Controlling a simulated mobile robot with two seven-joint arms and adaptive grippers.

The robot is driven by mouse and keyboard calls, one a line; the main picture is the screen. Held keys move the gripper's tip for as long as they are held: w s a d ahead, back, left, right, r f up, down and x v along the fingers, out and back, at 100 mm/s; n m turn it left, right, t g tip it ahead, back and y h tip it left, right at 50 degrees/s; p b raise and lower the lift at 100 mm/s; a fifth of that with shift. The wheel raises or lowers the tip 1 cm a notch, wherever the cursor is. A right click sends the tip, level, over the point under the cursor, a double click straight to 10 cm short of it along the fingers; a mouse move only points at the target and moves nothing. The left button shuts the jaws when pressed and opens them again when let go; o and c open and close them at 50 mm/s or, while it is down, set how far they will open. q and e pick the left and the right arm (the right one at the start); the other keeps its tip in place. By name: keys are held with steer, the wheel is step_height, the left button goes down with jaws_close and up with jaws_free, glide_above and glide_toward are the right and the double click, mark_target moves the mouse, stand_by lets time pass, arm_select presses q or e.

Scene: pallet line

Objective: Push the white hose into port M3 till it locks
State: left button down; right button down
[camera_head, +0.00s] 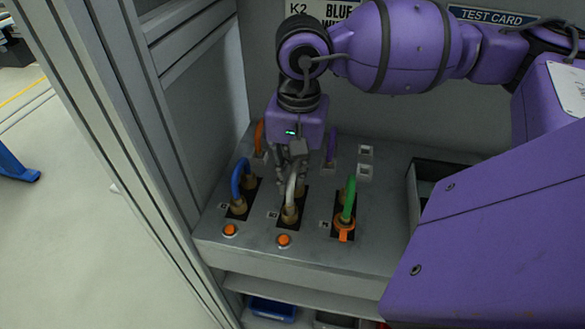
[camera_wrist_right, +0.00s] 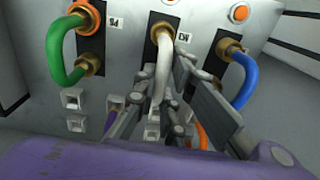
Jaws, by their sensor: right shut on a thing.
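The white hose (camera_head: 291,190) rises from a brass fitting (camera_head: 290,214) at the front end of the middle black port plate (camera_head: 281,219). In the right wrist view the white hose (camera_wrist_right: 162,72) runs into its brass fitting (camera_wrist_right: 162,32), which sits at the plate opening. I cannot tell whether it is locked. My right gripper (camera_head: 291,172) points down and is shut on the white hose above the fitting. The right gripper's fingers (camera_wrist_right: 161,84) also show in the wrist view, on either side of the hose. The port label is too small to read surely. My left gripper is not in view.
A blue hose (camera_head: 237,180) loops left of the white one, and a green hose (camera_head: 349,194) with an orange collar (camera_head: 344,225) stands right. Orange (camera_head: 260,138) and purple (camera_head: 332,145) hoses stand behind. Orange buttons (camera_head: 284,240) line the front. A dark bin (camera_head: 413,190) sits right.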

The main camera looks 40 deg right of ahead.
stand_by(0.3)
steer(key=shift+f+b, duration=0.3)
steer(key=shift+f, duration=0.25)
stand_by(0.5)
steer(key=c, duration=1.7)
jaws_free()
steer(key=shift+c, duration=0.2)
steer(key=shift+r, duration=0.1)
